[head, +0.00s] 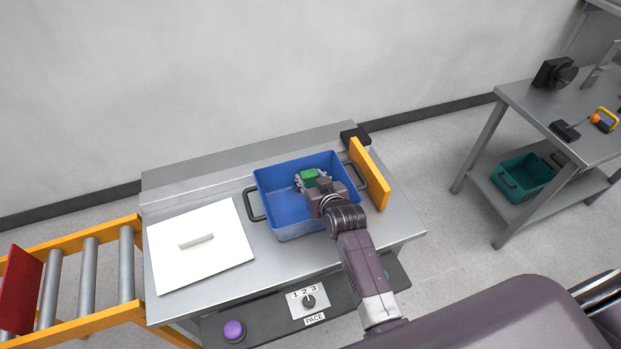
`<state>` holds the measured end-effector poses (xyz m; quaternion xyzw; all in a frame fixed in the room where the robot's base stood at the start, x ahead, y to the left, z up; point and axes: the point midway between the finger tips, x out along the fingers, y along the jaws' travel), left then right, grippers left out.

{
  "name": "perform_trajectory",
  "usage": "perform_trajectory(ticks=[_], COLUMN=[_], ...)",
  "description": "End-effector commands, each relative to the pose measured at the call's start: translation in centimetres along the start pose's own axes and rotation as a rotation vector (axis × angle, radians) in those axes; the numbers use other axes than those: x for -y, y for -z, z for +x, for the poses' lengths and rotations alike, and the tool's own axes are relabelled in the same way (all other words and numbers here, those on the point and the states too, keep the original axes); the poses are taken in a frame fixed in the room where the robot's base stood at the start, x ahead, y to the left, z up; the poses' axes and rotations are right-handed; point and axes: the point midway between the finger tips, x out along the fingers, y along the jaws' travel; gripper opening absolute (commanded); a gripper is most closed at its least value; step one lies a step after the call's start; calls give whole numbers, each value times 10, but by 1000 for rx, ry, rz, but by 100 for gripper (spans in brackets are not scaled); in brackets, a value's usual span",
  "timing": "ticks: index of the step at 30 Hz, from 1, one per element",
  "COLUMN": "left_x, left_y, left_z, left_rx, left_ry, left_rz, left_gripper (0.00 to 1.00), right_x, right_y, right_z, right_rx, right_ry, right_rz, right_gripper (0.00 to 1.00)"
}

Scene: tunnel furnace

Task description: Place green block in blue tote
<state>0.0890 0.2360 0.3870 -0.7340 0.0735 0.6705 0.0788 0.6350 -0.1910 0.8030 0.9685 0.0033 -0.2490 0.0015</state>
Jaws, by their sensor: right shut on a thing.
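The green block (309,177) shows in the head view, over the inside of the blue tote (272,198). The tote sits on the grey metal table, with a dark handle on its left and right sides. My right gripper (306,182) reaches in over the tote's front right side and is shut on the green block. The gripper hides part of the block and part of the tote floor. I cannot tell whether the block touches the tote's floor. My left gripper is not in view.
A white lid-like panel with a handle (225,252) lies left of the tote. A yellow upright plate (371,175) stands close on its right. A roller conveyor (87,272) with a red plate (21,290) joins at left. A purple button (234,330) and a dial (309,301) are in front.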

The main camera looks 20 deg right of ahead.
Motion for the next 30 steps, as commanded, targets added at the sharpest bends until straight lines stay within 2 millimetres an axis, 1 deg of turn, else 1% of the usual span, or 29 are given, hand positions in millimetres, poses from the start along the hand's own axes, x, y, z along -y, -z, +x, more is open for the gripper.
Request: perform_trajectory(ticks=[2,3,7,16,20,23,30], left_x=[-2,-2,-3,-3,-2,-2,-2], left_y=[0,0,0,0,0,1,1], left_z=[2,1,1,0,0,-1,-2], left_rx=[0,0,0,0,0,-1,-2], left_ry=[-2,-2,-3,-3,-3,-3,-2], left_rz=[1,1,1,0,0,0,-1], left_gripper=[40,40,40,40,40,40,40], right_x=[0,0,0,0,0,0,0], right_y=[-2,-2,-2,0,0,0,0], right_z=[2,1,1,0,-6,-19,-64], right_rx=[-1,-1,0,0,0,0,0], right_ry=[0,0,0,0,0,0,0], right_rz=[0,0,0,0,0,0,0], right_gripper=[10,38,52,53,53,53,53])
